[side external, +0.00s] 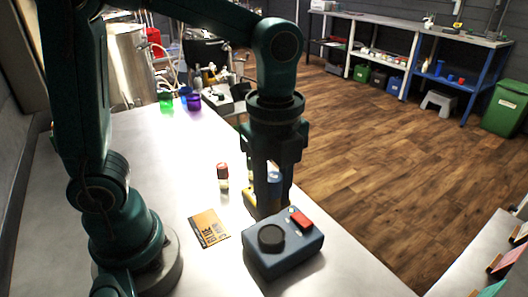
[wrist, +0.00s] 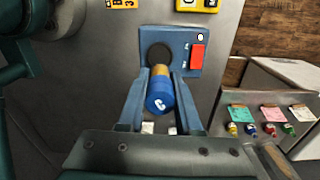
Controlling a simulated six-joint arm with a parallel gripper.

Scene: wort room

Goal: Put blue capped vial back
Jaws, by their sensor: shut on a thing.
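The blue capped vial (wrist: 160,95), with amber contents, is between the two fingers of my gripper (wrist: 160,74) in the wrist view. My gripper is shut on it, with the blue cap towards the wrist camera. In the side external view, my gripper (side external: 262,200) points down just behind the blue device, and the blue cap (side external: 274,177) shows between the fingers. The vial's lower end is hidden there. In the wrist view, small cards and several capped vials (wrist: 269,129) with differently coloured caps are on a surface at right.
The blue device (side external: 283,252) has a round black pad (side external: 271,238) and a red switch (side external: 300,219). An orange card (side external: 209,228) lies nearby. Coloured cups (side external: 193,102) stand farther back.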

